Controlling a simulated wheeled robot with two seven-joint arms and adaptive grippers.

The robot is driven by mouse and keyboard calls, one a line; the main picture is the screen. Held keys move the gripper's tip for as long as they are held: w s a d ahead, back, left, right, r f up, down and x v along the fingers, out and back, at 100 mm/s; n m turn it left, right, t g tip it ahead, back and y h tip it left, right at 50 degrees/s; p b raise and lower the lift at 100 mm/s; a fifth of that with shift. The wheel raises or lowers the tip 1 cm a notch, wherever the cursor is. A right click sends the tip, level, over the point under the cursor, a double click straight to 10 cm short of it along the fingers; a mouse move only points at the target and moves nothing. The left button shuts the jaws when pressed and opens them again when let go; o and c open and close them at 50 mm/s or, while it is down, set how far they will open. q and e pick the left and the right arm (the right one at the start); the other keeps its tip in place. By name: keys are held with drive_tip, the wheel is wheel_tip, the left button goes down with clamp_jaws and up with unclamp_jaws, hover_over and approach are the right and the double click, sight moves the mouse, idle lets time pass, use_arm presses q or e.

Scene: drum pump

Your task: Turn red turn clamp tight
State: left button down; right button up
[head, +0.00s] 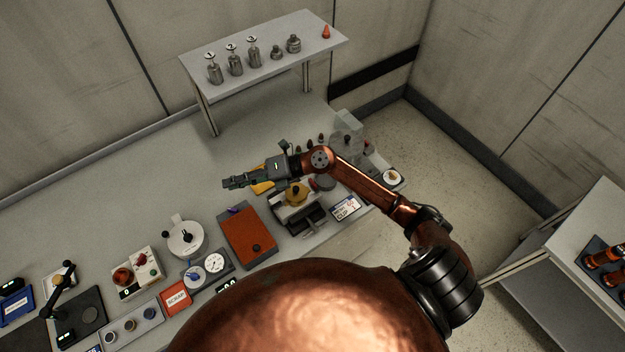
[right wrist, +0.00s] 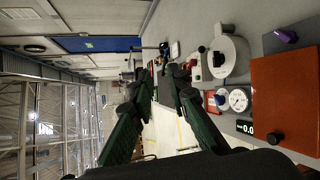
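My right gripper (head: 230,182) reaches left over the bench, above and behind the orange-brown block. In the right wrist view its two green-black fingers (right wrist: 158,80) are spread apart with nothing between them. I cannot single out the red turn clamp for certain. A small red part (head: 313,184) shows beside the yellow-topped device (head: 296,194), below my right forearm. A beige box (head: 134,272) at the left carries a round red knob (head: 122,277). My right gripper touches none of these. My left gripper is not in view.
The orange-brown block (head: 248,238) has a dark knob. A white round pot (head: 185,236) and gauges (head: 214,262) stand left of it. A raised shelf (head: 285,65) with metal weights and a red cone (head: 326,32) stands behind. The bench's back left is clear.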

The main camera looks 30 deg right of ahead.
wheel_tip(320, 180, down, 5)
drive_tip(key=d+n+g+h, duration=0.2)
drive_tip(key=d+h, duration=0.1)
drive_tip(key=g+h, duration=0.3)
drive_tip(key=h, duration=0.4)
hover_over(313, 182)
drive_tip(key=a, duration=0.8)
drive_tip(key=shift+n, duration=0.3)
drive_tip(key=f, duration=0.6)
drive_tip(key=shift+w+a+f, duration=0.15)
drive_tip(key=shift+w+f, duration=0.1)
drive_tip(key=shift+f, duration=0.1)
drive_tip(key=d+h, duration=0.1)
drive_tip(key=d, duration=0.1)
drive_tip(key=d+h, duration=0.1)
drive_tip(key=d, duration=0.2)
drive_tip(key=d+g+h, duration=0.1)
drive_tip(key=d, duration=0.2)
drive_tip(key=shift+s+r, duration=0.15)
drive_tip(key=shift+r, duration=0.1)
drive_tip(key=shift+s+d+f+m+h, duration=0.1)
drive_tip(key=shift+d+f+m+h, duration=0.1)
drive_tip(key=shift+f+m+h, duration=0.15)
drive_tip(key=shift+f+p, duration=0.95)
drive_tip(key=shift+f, duration=2.55)
drive_tip(key=shift+c, duration=0.7)
clamp_jaws()
